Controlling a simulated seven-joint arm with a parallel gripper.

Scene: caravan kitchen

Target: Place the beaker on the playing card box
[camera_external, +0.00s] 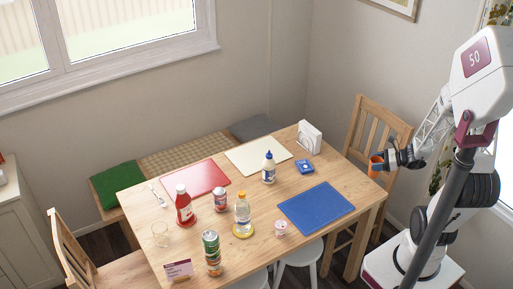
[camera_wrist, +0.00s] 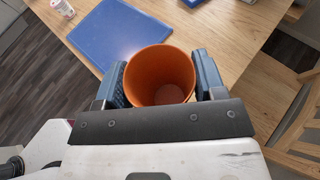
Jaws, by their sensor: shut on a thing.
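The orange beaker (camera_wrist: 160,72) is upright between the two fingers of my gripper (camera_wrist: 160,85) in the wrist view. I look down into its open, empty inside. In the external view the beaker (camera_external: 375,167) is held by my gripper (camera_external: 384,163) past the right end of the table, above the floor near the wooden chair. The playing card box (camera_external: 305,167) is a small blue box lying flat on the table, to the left of my gripper. At the top of the wrist view a blue and white edge (camera_wrist: 192,2) shows, probably the same box, mostly cut off.
A blue mat (camera_external: 316,207) lies near the table's right edge, with a small cup (camera_external: 281,228) to its left. A wooden chair (camera_external: 378,125) stands at the table's right end.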

